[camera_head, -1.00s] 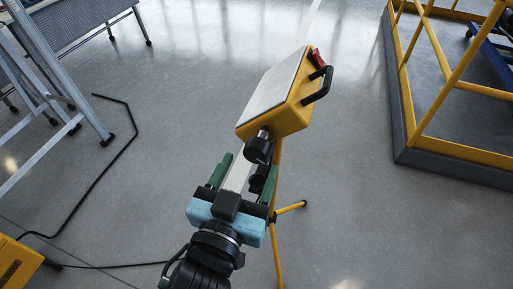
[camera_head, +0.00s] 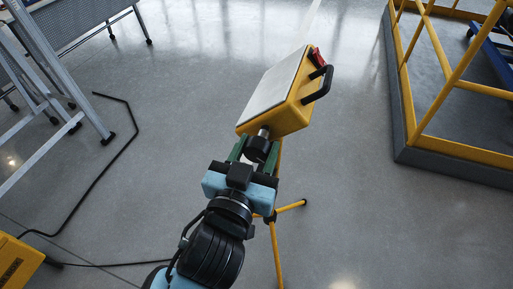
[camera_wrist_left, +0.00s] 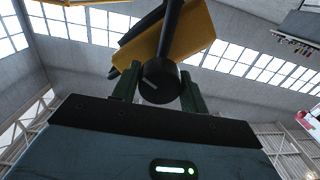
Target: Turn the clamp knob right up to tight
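The black clamp knob (camera_head: 258,146) sits on a short metal stem under the lower end of a yellow work lamp (camera_head: 290,115) with a pale panel. My left gripper (camera_head: 255,152) has its two green fingers on either side of the knob. In the left wrist view the round knob (camera_wrist_left: 160,84) fills the space between the fingers, with no clear gap. A pale line on its face slants slightly down to the right. The fingers hide part of the knob's sides. My right gripper is in neither view.
The lamp has a black handle (camera_head: 318,86) and stands on yellow tripod legs (camera_head: 290,208). A yellow railing (camera_head: 459,155) on a grey base is at right. A metal ladder (camera_head: 65,75) and a black cable (camera_head: 94,183) are at left. The floor between is clear.

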